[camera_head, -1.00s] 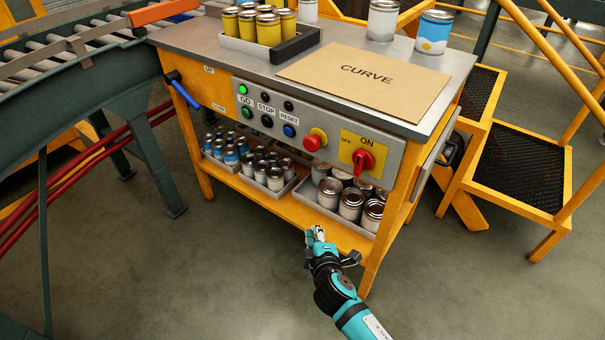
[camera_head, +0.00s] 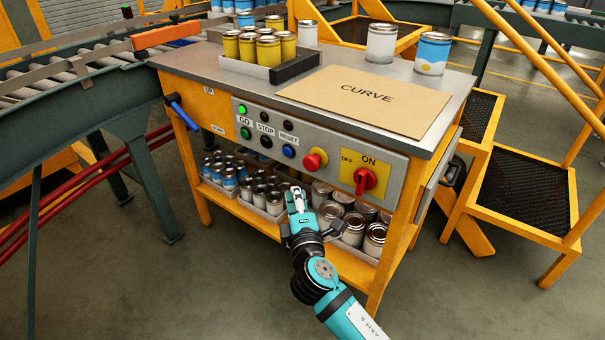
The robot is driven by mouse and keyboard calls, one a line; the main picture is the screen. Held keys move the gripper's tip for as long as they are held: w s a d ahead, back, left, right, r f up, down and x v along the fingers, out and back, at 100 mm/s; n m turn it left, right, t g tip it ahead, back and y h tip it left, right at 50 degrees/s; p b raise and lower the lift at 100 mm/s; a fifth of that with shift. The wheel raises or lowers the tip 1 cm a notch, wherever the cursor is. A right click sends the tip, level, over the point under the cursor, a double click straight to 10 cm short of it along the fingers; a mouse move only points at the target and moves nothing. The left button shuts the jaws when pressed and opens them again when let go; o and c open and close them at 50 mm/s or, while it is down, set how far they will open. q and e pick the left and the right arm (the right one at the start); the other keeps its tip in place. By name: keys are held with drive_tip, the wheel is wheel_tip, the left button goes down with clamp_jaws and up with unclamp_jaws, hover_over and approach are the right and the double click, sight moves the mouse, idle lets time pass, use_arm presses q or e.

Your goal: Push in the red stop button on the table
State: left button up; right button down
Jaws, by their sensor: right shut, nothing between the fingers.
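The red stop button (camera_head: 313,161) is a round mushroom head on a yellow collar, on the grey control panel (camera_head: 215,104) along the table's front. It sits between the blue RESET button and the red ON/OFF switch. My right gripper (camera_head: 297,192) is shut and empty. In the picture it is below and slightly left of the red button, apart from it, in front of the lower shelf with its fingers pointing up. My left gripper is not in view.
The red rotary switch (camera_head: 365,181) is right of the button. The blue RESET button (camera_head: 289,151), black STOP button (camera_head: 266,142) and green GO button (camera_head: 245,133) are left. A CURVE board (camera_head: 368,101) lies on top.

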sight(314, 161)
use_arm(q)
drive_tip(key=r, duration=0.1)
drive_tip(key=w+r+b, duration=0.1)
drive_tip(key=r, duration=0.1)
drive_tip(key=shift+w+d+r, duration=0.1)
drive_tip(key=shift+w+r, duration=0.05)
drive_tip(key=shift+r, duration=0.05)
use_arm(e)
drive_tip(key=w+d, duration=0.1)
drive_tip(key=w, duration=0.8)
drive_tip(key=shift+d, duration=0.25)
